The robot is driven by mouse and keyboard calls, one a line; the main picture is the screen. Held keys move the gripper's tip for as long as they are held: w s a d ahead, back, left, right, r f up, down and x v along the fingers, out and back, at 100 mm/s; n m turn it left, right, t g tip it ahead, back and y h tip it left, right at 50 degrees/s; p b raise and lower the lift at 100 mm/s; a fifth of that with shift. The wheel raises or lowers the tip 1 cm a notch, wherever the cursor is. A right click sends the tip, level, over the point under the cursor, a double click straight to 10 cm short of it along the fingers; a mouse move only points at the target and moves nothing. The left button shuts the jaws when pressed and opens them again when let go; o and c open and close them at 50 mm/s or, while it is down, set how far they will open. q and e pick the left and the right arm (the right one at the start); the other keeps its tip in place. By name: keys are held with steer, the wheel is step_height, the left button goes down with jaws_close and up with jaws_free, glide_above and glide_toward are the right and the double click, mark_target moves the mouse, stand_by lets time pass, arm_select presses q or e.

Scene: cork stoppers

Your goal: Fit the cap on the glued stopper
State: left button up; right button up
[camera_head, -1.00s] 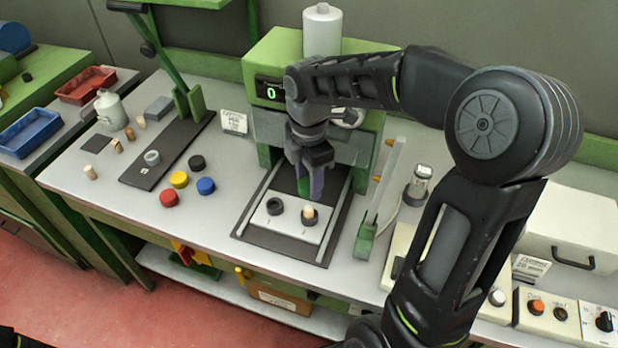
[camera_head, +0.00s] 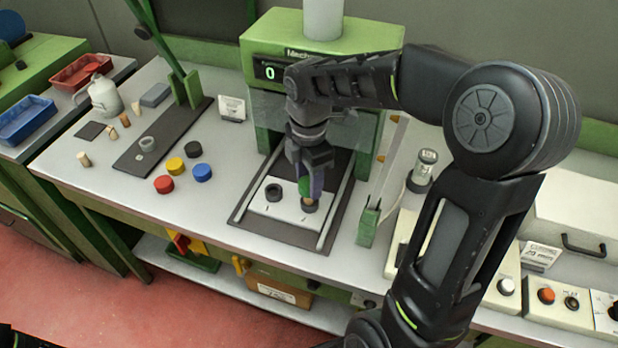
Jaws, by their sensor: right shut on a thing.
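My right gripper (camera_head: 311,196) reaches down under the press head to a light plate (camera_head: 290,208). The left dark round seat (camera_head: 273,191) on the plate looks empty. A red cap (camera_head: 163,184), a yellow cap (camera_head: 174,165), a blue cap (camera_head: 202,172) and a black cap (camera_head: 193,149) lie on the bench to the left. My left gripper is out of view.
The green press (camera_head: 300,40) reads 0, and its columns and rails flank my gripper. A green upright (camera_head: 368,222) stands just right. Several loose corks lie farther left.

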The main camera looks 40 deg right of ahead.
steer(key=shift+f+b, duration=0.8)
steer(key=shift+f, duration=0.4)
stand_by(1.5)
steer(key=o, duration=1.4)
steer(key=shift+r, duration=0.2)
step_height(320, 180, up, 7)
steer(key=shift+r, duration=0.2)
